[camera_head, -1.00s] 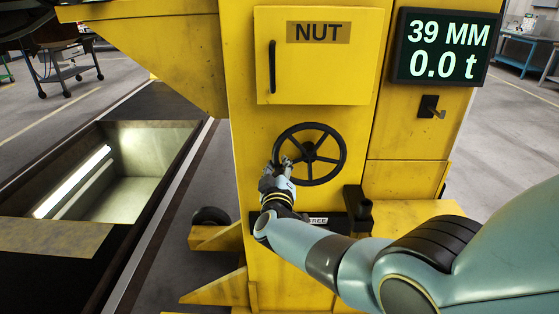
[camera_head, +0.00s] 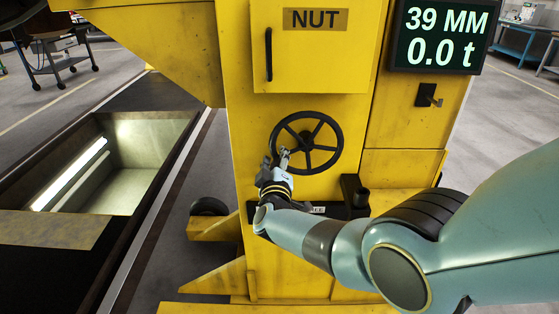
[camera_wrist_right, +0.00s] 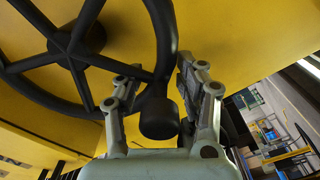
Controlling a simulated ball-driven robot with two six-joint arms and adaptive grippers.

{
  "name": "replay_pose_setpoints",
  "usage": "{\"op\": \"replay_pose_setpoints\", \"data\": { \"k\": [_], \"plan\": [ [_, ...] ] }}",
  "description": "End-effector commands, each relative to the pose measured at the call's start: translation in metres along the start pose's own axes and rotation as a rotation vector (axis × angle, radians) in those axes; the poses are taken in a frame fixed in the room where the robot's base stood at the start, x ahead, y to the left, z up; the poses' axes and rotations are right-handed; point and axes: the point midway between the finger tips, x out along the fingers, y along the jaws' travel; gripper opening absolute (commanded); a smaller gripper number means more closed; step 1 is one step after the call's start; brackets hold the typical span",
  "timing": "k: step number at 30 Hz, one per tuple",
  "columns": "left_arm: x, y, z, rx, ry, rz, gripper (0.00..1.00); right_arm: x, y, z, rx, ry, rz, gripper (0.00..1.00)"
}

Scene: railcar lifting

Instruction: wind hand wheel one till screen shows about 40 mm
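The black hand wheel (camera_head: 306,141) with spokes is mounted on the yellow column below the NUT door. The dark screen (camera_head: 440,36) reads 39 MM and 0.0 t. My right gripper (camera_head: 277,158) is at the lower left of the wheel rim. In the right wrist view, the wheel (camera_wrist_right: 72,44) fills the upper left, and its black knob (camera_wrist_right: 158,116) lies between the two fingers of my right gripper (camera_wrist_right: 155,85). The fingers stand apart, with visible gaps beside the knob. My left gripper is not in view.
The NUT door (camera_head: 311,55) with a black handle is above the wheel. A small black switch (camera_head: 428,96) sits below the screen. A black upright stub (camera_head: 356,192) stands right of my gripper. A lit floor pit (camera_head: 130,160) lies at the left.

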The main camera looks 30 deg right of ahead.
Motion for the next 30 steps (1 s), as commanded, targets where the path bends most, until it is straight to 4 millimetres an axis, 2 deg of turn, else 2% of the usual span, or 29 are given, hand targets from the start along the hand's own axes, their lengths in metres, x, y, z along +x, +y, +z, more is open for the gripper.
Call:
{"op": "replay_pose_setpoints", "data": {
  "k": [1,3,20,26,30],
  "plan": [
    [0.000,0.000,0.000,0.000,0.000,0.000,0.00,-0.002,-0.003,-0.002,0.001,0.002,-0.007,0.41],
    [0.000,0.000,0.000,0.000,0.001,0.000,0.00,-0.002,-0.003,-0.002,0.001,0.001,-0.007,0.48],
    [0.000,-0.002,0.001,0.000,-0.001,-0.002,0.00,-0.006,-0.003,0.003,0.001,-0.004,-0.005,0.48],
    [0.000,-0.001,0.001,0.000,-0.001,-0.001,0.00,-0.028,-0.003,0.003,0.002,-0.003,-0.005,0.48],
    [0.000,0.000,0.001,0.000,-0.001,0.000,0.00,-0.052,-0.003,0.002,0.004,-0.003,-0.006,0.48]
  ]
}}
